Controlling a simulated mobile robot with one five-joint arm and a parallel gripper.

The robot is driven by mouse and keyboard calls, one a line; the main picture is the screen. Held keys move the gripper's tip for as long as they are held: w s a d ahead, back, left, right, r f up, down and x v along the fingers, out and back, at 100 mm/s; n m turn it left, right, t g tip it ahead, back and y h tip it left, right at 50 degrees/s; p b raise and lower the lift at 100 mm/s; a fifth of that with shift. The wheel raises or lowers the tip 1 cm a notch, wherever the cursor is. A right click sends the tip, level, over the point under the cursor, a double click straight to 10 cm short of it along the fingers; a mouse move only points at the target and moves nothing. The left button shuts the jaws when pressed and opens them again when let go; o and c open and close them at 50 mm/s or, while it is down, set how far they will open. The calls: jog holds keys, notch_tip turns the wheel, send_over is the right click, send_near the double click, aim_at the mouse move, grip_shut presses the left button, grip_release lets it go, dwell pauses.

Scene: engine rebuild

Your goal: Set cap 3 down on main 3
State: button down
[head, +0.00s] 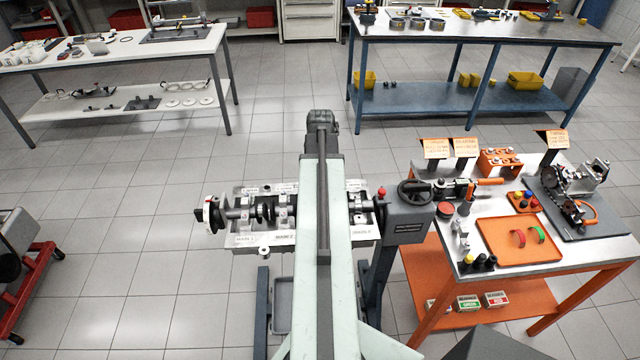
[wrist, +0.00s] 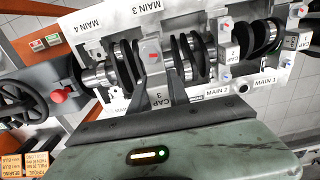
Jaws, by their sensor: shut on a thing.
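Cap 3 (wrist: 152,58), a light grey block with a red mark on top, is held between the two dark fingers of my gripper (wrist: 154,84) in the wrist view. It is over the crankshaft (wrist: 190,58), in line with the MAIN 3 label on the far side of the engine block (wrist: 200,18). I cannot tell whether cap 3 touches its seat; the main 3 saddle is hidden beneath it. In the head view my arm covers the gripper and cap 3, while the block (head: 245,241) shows on both sides.
Cap 2 (wrist: 229,44) and cap 1 (wrist: 297,25) sit over the shaft to the right. A handwheel unit (head: 408,220) stands at the block's right end. An orange cart (head: 500,262) with tools and a tray (head: 490,235) is further right. Open floor lies left.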

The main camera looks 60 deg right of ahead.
jog(key=shift+f+b, duration=1.85)
jog(key=shift+f, duration=0.4)
jog(key=shift+f+b, duration=1.15)
jog(key=shift+b, duration=0.05)
jog(key=shift+r+p, duration=0.3)
dwell(2.2)
dwell(0.3)
jog(key=c, duration=1.5)
grip_release()
jog(key=shift+r+p, duration=1.5)
